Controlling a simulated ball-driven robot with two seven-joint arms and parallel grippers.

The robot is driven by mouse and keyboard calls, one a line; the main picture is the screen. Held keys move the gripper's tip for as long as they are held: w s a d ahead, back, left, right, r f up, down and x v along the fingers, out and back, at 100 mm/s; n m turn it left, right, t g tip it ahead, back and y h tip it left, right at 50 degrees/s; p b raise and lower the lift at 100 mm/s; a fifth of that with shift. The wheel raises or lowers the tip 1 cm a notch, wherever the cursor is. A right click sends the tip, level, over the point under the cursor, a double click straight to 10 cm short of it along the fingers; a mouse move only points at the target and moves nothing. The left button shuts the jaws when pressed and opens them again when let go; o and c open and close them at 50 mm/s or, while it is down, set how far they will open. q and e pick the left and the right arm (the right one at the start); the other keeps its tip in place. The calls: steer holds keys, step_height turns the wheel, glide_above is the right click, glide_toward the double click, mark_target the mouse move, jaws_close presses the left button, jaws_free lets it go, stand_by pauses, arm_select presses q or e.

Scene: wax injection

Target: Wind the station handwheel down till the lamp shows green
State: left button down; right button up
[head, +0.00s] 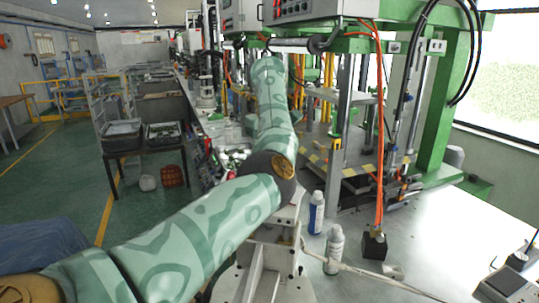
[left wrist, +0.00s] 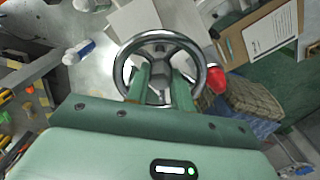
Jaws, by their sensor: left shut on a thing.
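The handwheel (left wrist: 160,36) is a shiny metal ring with a hub and spokes, seen face-on in the left wrist view. My left gripper (left wrist: 161,90) has its two green fingers across the lower part of the wheel and is shut on it. The exact contact at the fingertips is hard to see. In the head view my left arm crosses the middle, and its hand and the wheel cannot be made out. I cannot identify the station lamp or its colour. My right gripper is in neither view.
A rounded red thing (left wrist: 217,80) lies right of the wheel in the left wrist view. White bottles (head: 334,248) and (head: 316,212) stand on the bench beside a black block (head: 374,245) with orange cables. Green-framed machines (head: 437,130) stand behind. A table with trays (head: 122,136) is at left.

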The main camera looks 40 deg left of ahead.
arm_select(q)
steer(key=shift+r+n, duration=0.1)
steer(key=shift+n, duration=0.2)
steer(key=c, duration=1.2)
jaws_free()
step_height(320, 180, up, 8)
steer(key=shift+f+p, duration=0.1)
steer(key=shift+p, duration=0.65)
step_height(320, 180, up, 8)
steer(key=p, duration=0.4)
steer(key=shift+r+p, duration=0.25)
steer(key=shift+p, duration=0.15)
steer(key=shift+f, duration=0.1)
